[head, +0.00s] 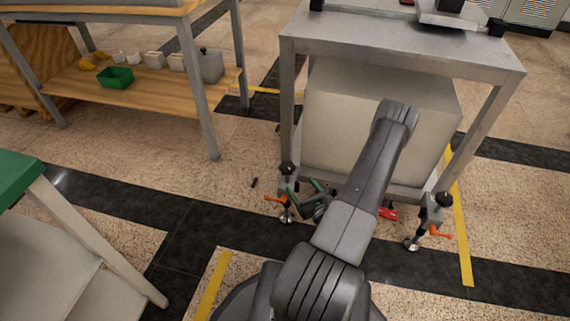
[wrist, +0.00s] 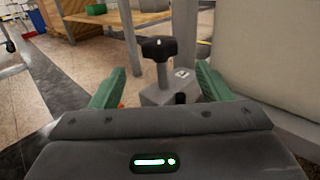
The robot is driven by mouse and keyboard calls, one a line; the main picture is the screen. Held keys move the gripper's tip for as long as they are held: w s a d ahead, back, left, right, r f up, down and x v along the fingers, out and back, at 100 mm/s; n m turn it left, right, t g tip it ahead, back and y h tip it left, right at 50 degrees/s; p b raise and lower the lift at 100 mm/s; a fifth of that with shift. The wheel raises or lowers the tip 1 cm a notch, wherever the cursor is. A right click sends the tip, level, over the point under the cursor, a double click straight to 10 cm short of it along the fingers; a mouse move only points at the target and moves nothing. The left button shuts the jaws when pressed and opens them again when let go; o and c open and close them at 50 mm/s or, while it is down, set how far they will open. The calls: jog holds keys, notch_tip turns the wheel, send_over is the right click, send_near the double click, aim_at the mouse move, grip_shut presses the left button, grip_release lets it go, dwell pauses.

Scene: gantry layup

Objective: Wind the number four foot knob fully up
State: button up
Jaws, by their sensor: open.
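A foot knob (wrist: 158,48), black with a rounded lobed top on a dark stem, stands upright on a grey block (wrist: 160,94) in the wrist view. A small white label (wrist: 183,73) is on the block; its number is too small to read. In the head view this knob (head: 287,167) tops the foot at the bench's near left leg. My gripper (head: 306,189) is open, low beside that foot. In the wrist view its green fingers (wrist: 160,72) stand apart on either side of the block, with nothing held. The knob is ahead of them, apparently untouched.
The grey metal bench (head: 400,52) holds a large pale box (head: 335,115) beneath it. Another foot (head: 430,215) with an orange lever stands at the near right leg. A red object (head: 388,213) lies behind my arm.

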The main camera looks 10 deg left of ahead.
aim_at(283, 162)
jog(key=b+x, duration=0.2)
jog(key=x, duration=1)
jog(key=shift+w+a+b, duration=0.15)
jog(key=shift+a+b, duration=0.15)
jog(key=c, duration=1)
